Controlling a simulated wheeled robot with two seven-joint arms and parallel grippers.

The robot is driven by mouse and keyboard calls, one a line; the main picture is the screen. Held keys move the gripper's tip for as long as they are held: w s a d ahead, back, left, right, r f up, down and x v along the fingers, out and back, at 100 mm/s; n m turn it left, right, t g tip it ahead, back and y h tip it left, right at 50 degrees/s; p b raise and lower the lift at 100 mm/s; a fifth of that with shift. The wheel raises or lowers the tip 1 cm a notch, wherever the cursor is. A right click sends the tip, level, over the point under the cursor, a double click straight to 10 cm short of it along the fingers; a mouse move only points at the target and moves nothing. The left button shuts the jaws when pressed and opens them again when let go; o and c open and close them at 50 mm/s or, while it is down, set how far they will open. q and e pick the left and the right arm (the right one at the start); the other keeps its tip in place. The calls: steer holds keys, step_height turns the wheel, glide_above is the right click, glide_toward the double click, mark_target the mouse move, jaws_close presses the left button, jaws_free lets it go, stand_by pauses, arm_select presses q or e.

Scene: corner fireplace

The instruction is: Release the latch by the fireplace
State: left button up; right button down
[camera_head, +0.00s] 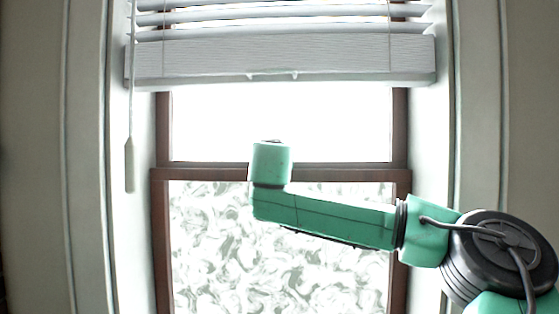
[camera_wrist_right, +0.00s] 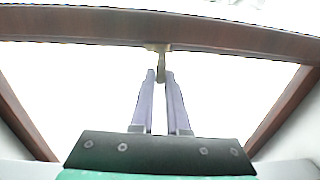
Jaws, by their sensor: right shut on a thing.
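The latch (camera_wrist_right: 161,62) is a small brassy piece on the brown window rail (camera_wrist_right: 70,24) in the right wrist view. My right gripper (camera_wrist_right: 160,78) has its two pale fingers closed around the latch's lower end. In the head view my green right arm reaches in from the right across the window, and its end is in front of the middle rail (camera_head: 340,172). The arm hides the latch and the right gripper's fingers there. My left gripper is in neither view. No fireplace shows.
A white blind (camera_head: 290,60) is raised over the window's top. Its wand (camera_head: 129,160) hangs at the left. The brown sash frame (camera_head: 160,240) encloses a patterned lower pane (camera_head: 210,265). White trim and walls stand on both sides.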

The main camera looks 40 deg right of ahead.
steer(key=shift+w+a+m+g+h, duration=0.1)
steer(key=shift+a+m+g+h, duration=0.05)
steer(key=shift+m+g+h, duration=0.25)
steer(key=c, duration=0.9)
jaws_free()
steer(key=b+v, duration=0.6)
steer(key=v, duration=0.8)
steer(key=shift+a, duration=0.2)
